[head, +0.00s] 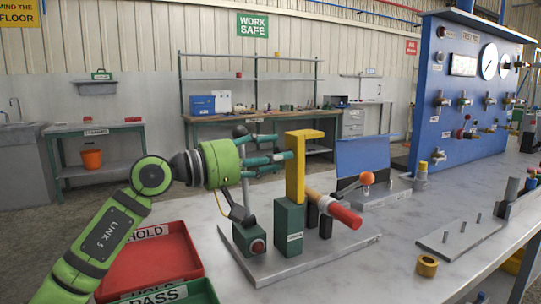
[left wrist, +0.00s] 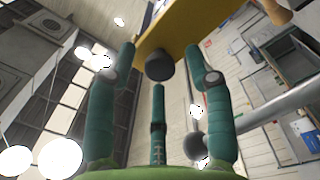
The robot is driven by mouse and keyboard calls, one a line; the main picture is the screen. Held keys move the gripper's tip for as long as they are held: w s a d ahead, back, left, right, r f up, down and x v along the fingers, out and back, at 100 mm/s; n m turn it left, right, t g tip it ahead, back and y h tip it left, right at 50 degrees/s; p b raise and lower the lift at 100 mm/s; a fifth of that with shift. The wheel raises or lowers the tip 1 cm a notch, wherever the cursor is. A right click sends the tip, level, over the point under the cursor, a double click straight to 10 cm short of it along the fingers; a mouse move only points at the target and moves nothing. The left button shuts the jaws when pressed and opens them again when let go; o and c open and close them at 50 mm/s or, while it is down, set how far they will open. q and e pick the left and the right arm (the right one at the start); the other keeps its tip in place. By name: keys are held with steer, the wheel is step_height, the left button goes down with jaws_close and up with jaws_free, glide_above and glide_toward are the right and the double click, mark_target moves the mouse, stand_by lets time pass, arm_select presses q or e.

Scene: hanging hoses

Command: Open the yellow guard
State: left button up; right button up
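The yellow guard (left wrist: 185,25) crosses the top of that view, just beyond the fingertips. Whether a fingertip touches the guard I cannot tell. My right gripper is not in view.
The grey base plate (head: 335,253) carries the fixture. A red tray (head: 150,258) and a green tray (head: 195,292) lie at left. An orange ball-topped lever (head: 367,178), blue panel (head: 465,80) and yellow ring (head: 427,265) are to the right. The table's front middle is clear.

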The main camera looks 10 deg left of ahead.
arm_select(q)
steer(key=v, duration=1.2)
